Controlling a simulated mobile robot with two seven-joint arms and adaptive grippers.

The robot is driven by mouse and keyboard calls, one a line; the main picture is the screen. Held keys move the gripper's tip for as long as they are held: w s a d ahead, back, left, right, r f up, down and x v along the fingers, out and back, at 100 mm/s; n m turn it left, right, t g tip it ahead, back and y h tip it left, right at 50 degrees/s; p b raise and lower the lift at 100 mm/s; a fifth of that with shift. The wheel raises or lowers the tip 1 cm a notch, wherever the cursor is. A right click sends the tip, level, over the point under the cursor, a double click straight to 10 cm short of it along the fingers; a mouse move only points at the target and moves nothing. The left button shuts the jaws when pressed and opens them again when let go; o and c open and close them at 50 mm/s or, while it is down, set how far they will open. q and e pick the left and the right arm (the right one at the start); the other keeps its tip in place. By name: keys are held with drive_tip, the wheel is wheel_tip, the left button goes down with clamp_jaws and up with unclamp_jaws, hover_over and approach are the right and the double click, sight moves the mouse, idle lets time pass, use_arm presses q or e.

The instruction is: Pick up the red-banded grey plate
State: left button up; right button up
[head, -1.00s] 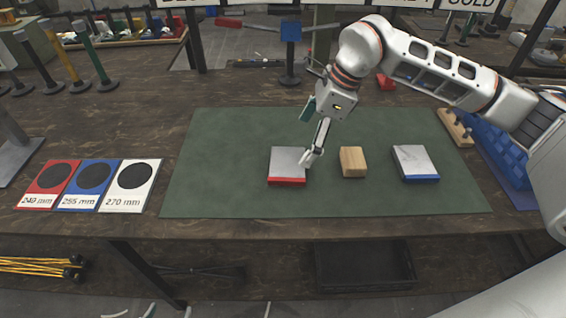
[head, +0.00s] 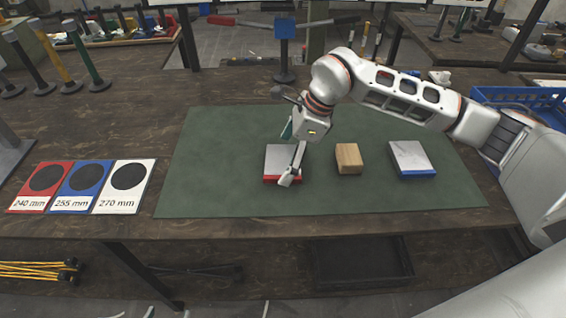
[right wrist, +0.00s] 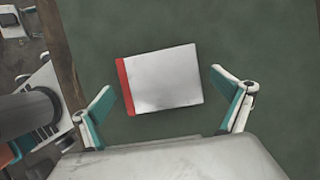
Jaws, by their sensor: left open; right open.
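The red-banded grey plate (head: 279,158) lies flat on the green mat (head: 230,135), left of the wooden block, its red edge facing the front. My right gripper (head: 291,174) reaches down over the plate's right part and hides some of it and its red edge. In the right wrist view the plate (right wrist: 165,80) lies between the two spread teal-padded fingers, with mat showing on both sides. The right gripper (right wrist: 163,86) is open and empty; no contact shows. My left gripper is not in view.
A wooden block (head: 348,158) and a blue-edged grey plate (head: 411,157) lie to the right on the mat. Red, blue and white cards (head: 126,186) lie left of the mat. The mat's left part is clear.

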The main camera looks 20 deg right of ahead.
drive_tip(key=shift+f, duration=0.3)
drive_tip(key=c, duration=1.6)
drive_tip(key=shift+r, duration=0.1)
drive_tip(key=shift+c, duration=0.4)
